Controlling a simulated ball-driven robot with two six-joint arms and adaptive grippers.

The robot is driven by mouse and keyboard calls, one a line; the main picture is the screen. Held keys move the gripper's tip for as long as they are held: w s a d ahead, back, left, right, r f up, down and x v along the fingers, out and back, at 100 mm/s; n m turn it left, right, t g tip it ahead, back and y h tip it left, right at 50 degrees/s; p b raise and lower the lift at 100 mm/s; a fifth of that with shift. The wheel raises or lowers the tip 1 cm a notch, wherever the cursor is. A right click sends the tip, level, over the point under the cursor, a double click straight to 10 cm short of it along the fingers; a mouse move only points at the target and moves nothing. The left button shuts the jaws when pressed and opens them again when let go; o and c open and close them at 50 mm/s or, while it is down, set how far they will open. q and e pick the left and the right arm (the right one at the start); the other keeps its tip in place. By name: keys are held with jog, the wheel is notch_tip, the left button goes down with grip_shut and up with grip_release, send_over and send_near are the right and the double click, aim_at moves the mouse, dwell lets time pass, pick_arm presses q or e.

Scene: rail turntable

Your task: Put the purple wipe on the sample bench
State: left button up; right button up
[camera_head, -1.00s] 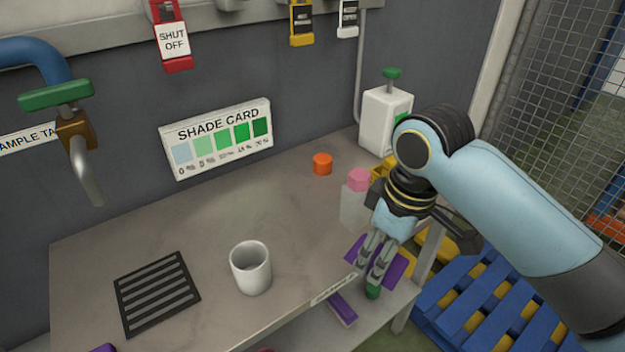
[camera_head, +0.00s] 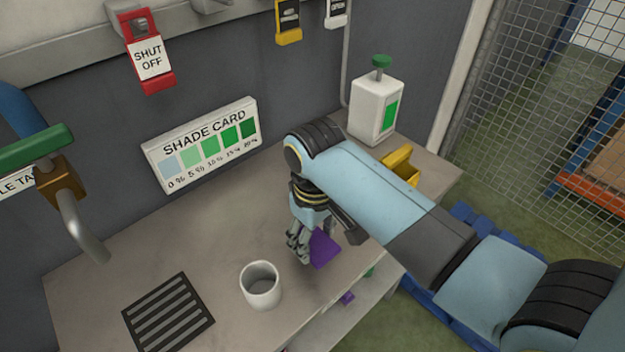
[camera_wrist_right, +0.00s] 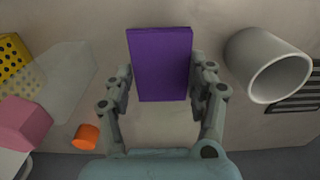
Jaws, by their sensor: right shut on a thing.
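My right gripper (camera_head: 300,246) is over the sample bench (camera_head: 215,225), between the grey cup and the bench's right part. It is shut on the purple wipe (camera_head: 323,248), a flat purple rectangle. In the right wrist view the wipe (camera_wrist_right: 160,62) sits between the two fingers of the gripper (camera_wrist_right: 161,78), with bench surface behind it. Whether the wipe touches the bench top is hard to tell. My arm hides part of the bench behind the gripper. My left gripper is not in view.
A grey cup (camera_head: 261,285) and a black drain grate (camera_head: 168,314) stand left of the gripper. The wrist view shows a pink cap (camera_wrist_right: 24,124), an orange cap (camera_wrist_right: 86,137) and a yellow perforated bin (camera_wrist_right: 12,62). A white dispenser (camera_head: 374,110) stands at the back.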

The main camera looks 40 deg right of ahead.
aim_at(313, 241)
jog(key=shift+a+f, duration=0.15)
jog(key=shift+f, duration=0.6)
notch_tip(313, 241, down, 2)
jog(key=shift+w+f+p, duration=0.1)
jog(key=shift+f+p, duration=0.05)
jog(key=shift+p, duration=0.15)
jog(key=shift+f, duration=0.2)
jog(key=o, duration=1)
jog(key=shift+f, duration=0.1)
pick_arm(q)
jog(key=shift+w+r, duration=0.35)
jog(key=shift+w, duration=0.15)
